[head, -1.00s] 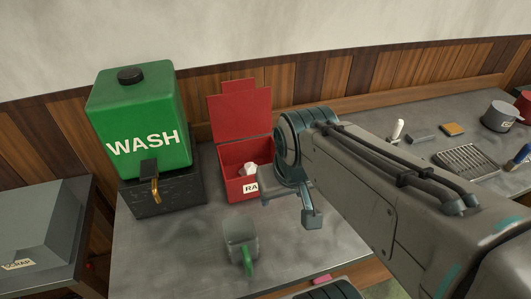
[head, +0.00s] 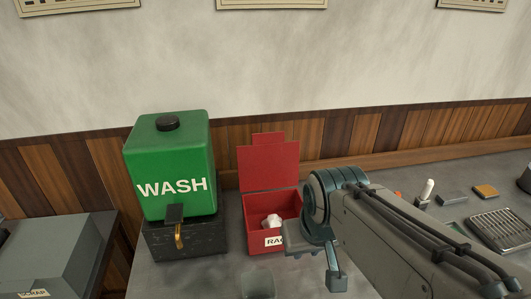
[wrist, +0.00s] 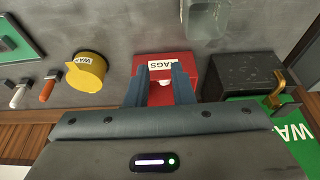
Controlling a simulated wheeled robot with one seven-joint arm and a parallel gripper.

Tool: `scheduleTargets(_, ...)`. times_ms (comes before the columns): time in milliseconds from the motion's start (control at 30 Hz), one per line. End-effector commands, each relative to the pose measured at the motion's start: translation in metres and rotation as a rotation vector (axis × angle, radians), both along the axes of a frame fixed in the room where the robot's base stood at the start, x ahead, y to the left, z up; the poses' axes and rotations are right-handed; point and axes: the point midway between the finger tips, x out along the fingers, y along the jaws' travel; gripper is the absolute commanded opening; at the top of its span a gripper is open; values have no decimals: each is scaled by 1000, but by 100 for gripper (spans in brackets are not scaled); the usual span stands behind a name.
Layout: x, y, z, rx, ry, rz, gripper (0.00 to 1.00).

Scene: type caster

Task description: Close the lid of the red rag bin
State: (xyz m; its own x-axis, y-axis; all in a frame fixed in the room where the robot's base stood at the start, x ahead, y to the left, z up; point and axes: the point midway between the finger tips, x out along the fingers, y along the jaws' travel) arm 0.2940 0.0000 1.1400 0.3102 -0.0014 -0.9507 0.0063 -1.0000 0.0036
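The red rag bin (head: 258,236) stands on the grey bench next to the green wash tank, with a white label on its front. Its red lid (head: 268,168) stands raised at the back, so the bin is open. A white crumpled rag (head: 272,221) shows inside. My gripper (head: 318,262) is at the bin's right front in the head view, overlapping its right side. In the wrist view my gripper (wrist: 160,69) has its two fingers apart with nothing between them. The bin (wrist: 192,68) shows beyond and between the fingers; the lid is mostly hidden there.
The green wash tank (head: 170,160) on its black stand (head: 185,240), with a brass tap, is close on the bin's left. A clear grey mug (head: 257,283) sits in front. A yellow container (wrist: 86,72) shows in the wrist view. A wood-panelled wall is behind.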

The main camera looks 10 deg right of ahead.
Motion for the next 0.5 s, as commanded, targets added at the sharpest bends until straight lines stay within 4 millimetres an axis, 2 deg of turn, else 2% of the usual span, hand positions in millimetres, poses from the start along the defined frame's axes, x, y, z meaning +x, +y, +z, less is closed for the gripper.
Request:
scheduleTargets(33,9,0,6,-1,-4,0,7)
scheduleTargets(67,15,0,11,-1,-8,0,0)
scheduleTargets(167,48,0,33,-3,-26,-1,0)
scheduleTargets(300,110,0,67,-4,-61,-1,0)
scheduleTargets(500,200,1,103,-4,-111,-1,0)
